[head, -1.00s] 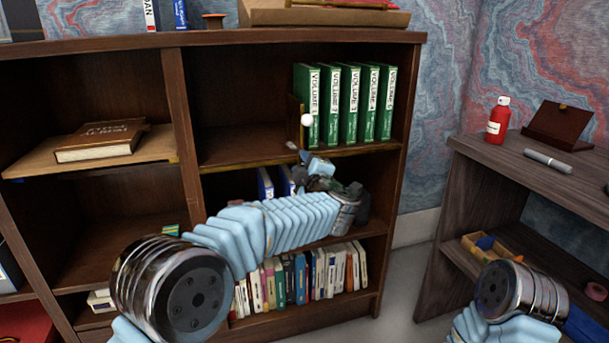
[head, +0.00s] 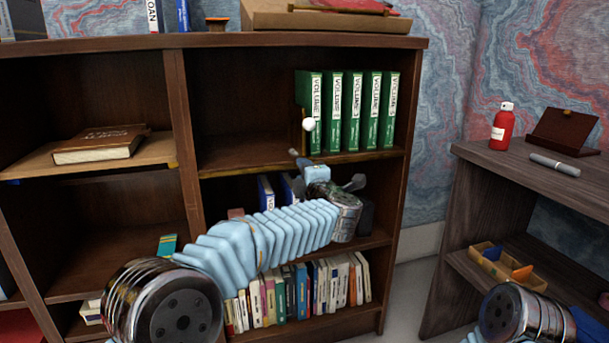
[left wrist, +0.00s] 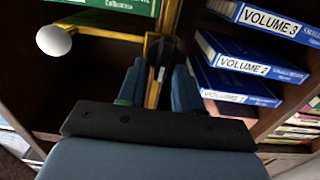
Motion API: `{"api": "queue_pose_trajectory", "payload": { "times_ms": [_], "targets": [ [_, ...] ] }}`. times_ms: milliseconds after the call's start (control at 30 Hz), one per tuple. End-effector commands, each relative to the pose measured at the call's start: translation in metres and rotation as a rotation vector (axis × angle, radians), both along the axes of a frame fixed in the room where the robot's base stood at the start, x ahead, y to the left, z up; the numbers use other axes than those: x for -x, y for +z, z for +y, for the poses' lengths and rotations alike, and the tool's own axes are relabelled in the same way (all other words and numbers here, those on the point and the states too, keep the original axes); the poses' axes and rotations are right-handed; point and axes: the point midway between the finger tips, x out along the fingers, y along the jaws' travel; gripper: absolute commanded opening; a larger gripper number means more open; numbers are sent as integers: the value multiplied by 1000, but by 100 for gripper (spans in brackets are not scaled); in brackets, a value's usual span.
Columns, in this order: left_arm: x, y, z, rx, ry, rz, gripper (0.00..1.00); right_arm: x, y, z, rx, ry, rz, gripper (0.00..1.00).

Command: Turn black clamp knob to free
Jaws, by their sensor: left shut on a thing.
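A brass-coloured clamp bracket (left wrist: 153,44) with a white ball (left wrist: 54,40) shows in the left wrist view. In the head view the white ball (head: 309,125) stands at the front of the shelf, beside the green volumes. My left gripper (head: 299,158) is at the edge of that shelf, below the ball. In the left wrist view my left gripper (left wrist: 158,76) has its two blue fingers on either side of a narrow spot under the bracket. It is shut on the clamp knob, which is mostly hidden between the fingers. My right gripper is out of view.
Green volumes (head: 358,112) stand right of the clamp. Blue volumes (left wrist: 245,62) are on the shelf below, close to my left gripper. A row of books (head: 300,290) fills the bottom shelf. A side desk (head: 510,180) with a red bottle (head: 502,128) is at the right.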

Motion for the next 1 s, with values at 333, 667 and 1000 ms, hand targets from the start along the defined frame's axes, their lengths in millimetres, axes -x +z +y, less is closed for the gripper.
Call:
{"api": "queue_pose_trajectory", "payload": {
  "times_ms": [333,667,1000],
  "targets": [
    [0,-2,-1,-1,-2,3,39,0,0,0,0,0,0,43],
    [18,-1,-7,-1,-3,1,39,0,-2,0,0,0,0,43],
    [95,-1,-32,0,-5,2,39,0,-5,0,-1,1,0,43]
  ]
}}
